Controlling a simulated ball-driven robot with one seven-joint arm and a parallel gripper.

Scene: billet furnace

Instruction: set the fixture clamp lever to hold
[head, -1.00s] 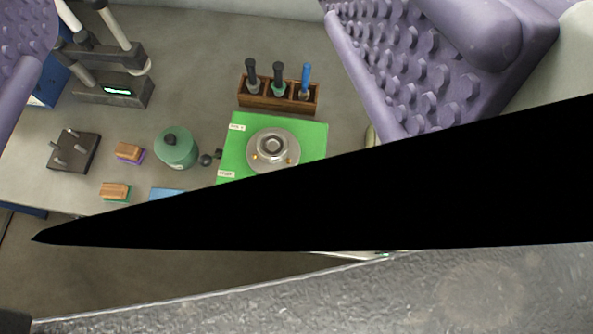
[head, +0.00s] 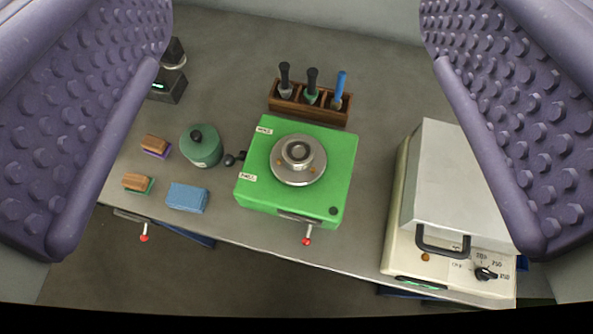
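The green fixture box (head: 345,165) sits on the bench near the middle of the view, with a round metal chuck (head: 299,160) on top. A short dark lever with a black ball knob (head: 229,160) sticks out from its left side. Two small white labels, one farther back (head: 264,131) and one nearer (head: 248,177), lie by that side; their print is too small to read surely. The knob lies between the two label positions. My gripper (head: 297,150) is open wide and empty, its purple studded fingers at the left and right of the view, apart from the fixture.
A green lidded pot (head: 202,147) stands close left of the lever knob. A blue block (head: 187,197) and two brushes (head: 155,144) lie left. A tool rack (head: 310,104) stands behind. A cream furnace (head: 450,200) stands right. Red-tipped handles (head: 307,241) stick out at the bench edge.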

